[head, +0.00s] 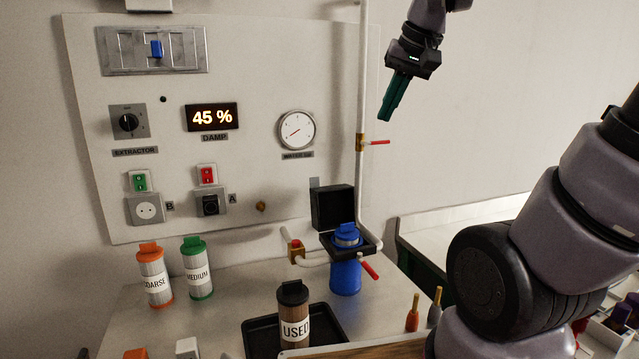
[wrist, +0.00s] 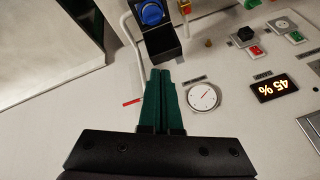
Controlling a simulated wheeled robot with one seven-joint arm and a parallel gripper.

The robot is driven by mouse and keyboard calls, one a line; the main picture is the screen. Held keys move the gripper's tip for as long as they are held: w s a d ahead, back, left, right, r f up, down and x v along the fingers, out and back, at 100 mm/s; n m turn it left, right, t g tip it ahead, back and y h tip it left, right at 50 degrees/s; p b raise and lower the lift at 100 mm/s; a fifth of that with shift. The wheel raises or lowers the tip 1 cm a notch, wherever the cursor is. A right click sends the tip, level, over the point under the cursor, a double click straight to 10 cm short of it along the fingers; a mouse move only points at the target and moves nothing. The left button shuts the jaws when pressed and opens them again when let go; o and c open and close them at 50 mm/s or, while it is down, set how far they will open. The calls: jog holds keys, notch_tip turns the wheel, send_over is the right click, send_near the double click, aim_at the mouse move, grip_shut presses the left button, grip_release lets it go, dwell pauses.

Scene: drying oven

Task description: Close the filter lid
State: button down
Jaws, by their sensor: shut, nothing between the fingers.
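The filter lid (head: 332,207) is a black square flap, standing raised at the back of the black filter housing (head: 367,247). A blue filter (head: 346,238) sits in the housing, its blue cap showing above the rim. In the wrist view the lid (wrist: 163,48) shows beyond my fingertips, with the blue cap (wrist: 152,12) past it. My gripper (head: 388,119) has green fingers, shut and empty. It is in the air above and to the right of the lid, apart from it. The fingers also show in the wrist view (wrist: 160,72).
A white pipe (head: 361,100) with a red-handled valve (head: 376,142) runs up between my gripper and the panel. Another red handle (head: 368,267) is beside the housing. Orange (head: 153,277) and green (head: 197,270) canisters and a USED canister (head: 293,312) stand on the bench.

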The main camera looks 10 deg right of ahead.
jog(key=w+a+f+n+g+h, duration=0.1)
jog(key=w+a+f+n, duration=0.2)
jog(key=w, duration=0.5)
jog(key=w+a+f+g, duration=0.2)
jog(key=w+a+f, duration=0.2)
jog(key=w, duration=0.4)
jog(key=w+a+f+n+g+h, duration=0.1)
jog(key=w+a+f+n, duration=0.2)
jog(key=w, duration=0.5)
jog(key=shift+m, duration=0.6)
jog(key=f, duration=0.3)
jog(key=w+f, duration=0.1)
jog(key=f, duration=0.2)
jog(key=a+f, duration=0.1)
jog(key=f, duration=0.2)
jog(key=shift+w+f, duration=0.2)
